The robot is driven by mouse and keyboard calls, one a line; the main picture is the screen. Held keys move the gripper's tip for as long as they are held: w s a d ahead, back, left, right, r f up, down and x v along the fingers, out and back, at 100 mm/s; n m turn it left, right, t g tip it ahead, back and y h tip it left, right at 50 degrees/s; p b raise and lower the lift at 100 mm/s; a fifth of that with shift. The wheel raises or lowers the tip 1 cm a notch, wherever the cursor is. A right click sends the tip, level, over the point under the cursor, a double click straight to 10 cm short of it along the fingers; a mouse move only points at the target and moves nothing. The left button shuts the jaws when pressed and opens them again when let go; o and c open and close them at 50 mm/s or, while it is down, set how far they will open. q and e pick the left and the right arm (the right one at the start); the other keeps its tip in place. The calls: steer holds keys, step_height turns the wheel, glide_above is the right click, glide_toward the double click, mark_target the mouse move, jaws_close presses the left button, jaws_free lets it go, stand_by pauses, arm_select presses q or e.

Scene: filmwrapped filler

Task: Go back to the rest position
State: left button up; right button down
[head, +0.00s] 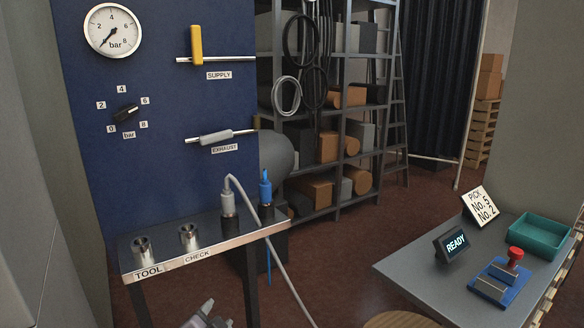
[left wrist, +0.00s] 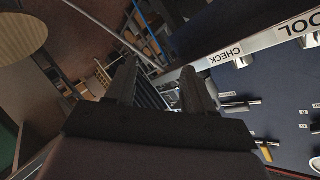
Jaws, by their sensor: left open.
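My left gripper (head: 207,316) shows at the bottom edge of the head view, below and in front of the tool stand, with only its tip in the picture. In the left wrist view its two fingers (left wrist: 160,82) are apart with nothing between them, so it is open and empty. The stand's front edge with the CHECK label (left wrist: 225,56) shows to the right of the fingers there. My right gripper is in neither view.
The tool stand (head: 205,256) carries metal sockets, a grey hose connector (head: 228,204) and a blue one (head: 265,188). The hose (head: 277,262) hangs down near my left gripper. A blue gauge panel (head: 160,160) stands behind. A grey table (head: 425,262) is at right; dark floor lies between.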

arm_select(q)
steer(key=s+a+f+n+g+h, duration=0.1)
steer(key=s+f, duration=0.5)
steer(key=s, duration=0.8)
steer(key=s+a+f+n+g+h, duration=0.1)
steer(key=s+f+n, duration=0.5)
steer(key=s, duration=0.9)
steer(key=shift+a+f+g, duration=0.55)
steer(key=shift+a+g, duration=0.05)
steer(key=shift+a, duration=0.3)
